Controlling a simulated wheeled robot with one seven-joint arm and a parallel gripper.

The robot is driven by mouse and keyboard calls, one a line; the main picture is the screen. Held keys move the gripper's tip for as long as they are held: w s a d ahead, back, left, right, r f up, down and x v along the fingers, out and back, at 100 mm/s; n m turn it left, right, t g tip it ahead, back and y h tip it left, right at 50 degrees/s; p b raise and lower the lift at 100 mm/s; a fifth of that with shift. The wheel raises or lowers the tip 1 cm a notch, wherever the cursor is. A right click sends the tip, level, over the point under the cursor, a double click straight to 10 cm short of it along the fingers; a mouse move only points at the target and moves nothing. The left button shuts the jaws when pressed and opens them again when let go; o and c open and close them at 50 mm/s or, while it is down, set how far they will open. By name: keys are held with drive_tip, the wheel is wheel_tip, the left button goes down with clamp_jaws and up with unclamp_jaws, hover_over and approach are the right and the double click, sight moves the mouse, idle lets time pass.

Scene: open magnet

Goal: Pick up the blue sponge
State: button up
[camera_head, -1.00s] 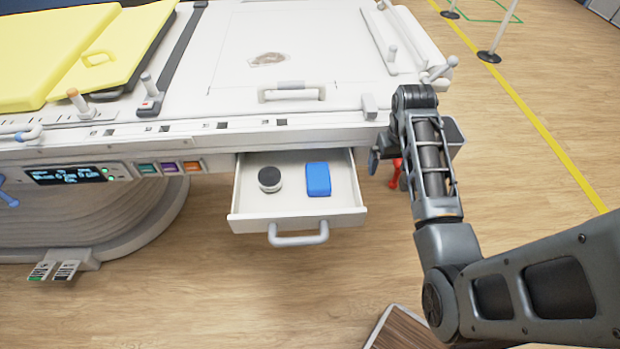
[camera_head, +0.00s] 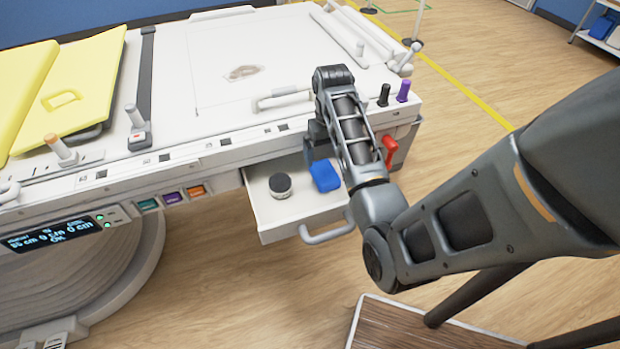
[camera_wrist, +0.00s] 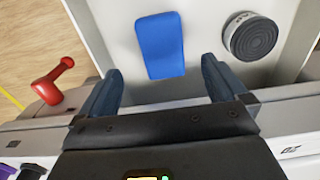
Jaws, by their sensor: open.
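The blue sponge (camera_head: 324,176) lies flat in the open white drawer (camera_head: 270,221), on the right side. It also shows in the wrist view (camera_wrist: 160,45), beyond the fingertips and roughly in line with the gap between them. My gripper (camera_wrist: 158,78) is open and empty, with one dark finger on each side of the gap. In the head view my arm hides most of the gripper (camera_head: 312,155), which is above the back of the drawer near the sponge. I cannot tell the exact height between them.
The white table edge (camera_head: 220,148) overhangs the drawer's back. A red lever (camera_head: 390,148) is just right of the drawer. A loop handle (camera_head: 327,234) is on the drawer front.

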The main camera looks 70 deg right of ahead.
sight(325, 172)
drive_tip(key=shift+w+f+p, duration=0.15)
drive_tip(key=shift+f, duration=1.8)
drive_tip(key=shift+w+f+p, duration=0.1)
drive_tip(key=shift+f+p, duration=0.05)
drive_tip(key=shift+f, duration=1.8)
drive_tip(key=shift+d, duration=0.1)
drive_tip(key=shift+c, duration=0.5)
drive_tip(key=c, duration=0.9)
drive_tip(key=shift+c, duration=0.3)
drive_tip(key=shift+r, duration=0.2)
drive_tip(key=shift+s+r, duration=0.1)
drive_tip(key=shift+r, duration=0.1)
wheel_tip(325, 172, up, 11)
drive_tip(key=shift+b, duration=0.3)
drive_tip(key=s+a, duration=0.4)
drive_tip(key=a, duration=0.1)
drive_tip(key=s+a, duration=0.4)
drive_tip(key=a, duration=0.1)
drive_tip(key=s+a, duration=0.4)
drive_tip(key=a, duration=0.1)
drive_tip(key=shift+s+a+f+b, duration=0.1)
drive_tip(key=shift+s+b, duration=0.3)
drive_tip(key=shift+c, duration=0.6)
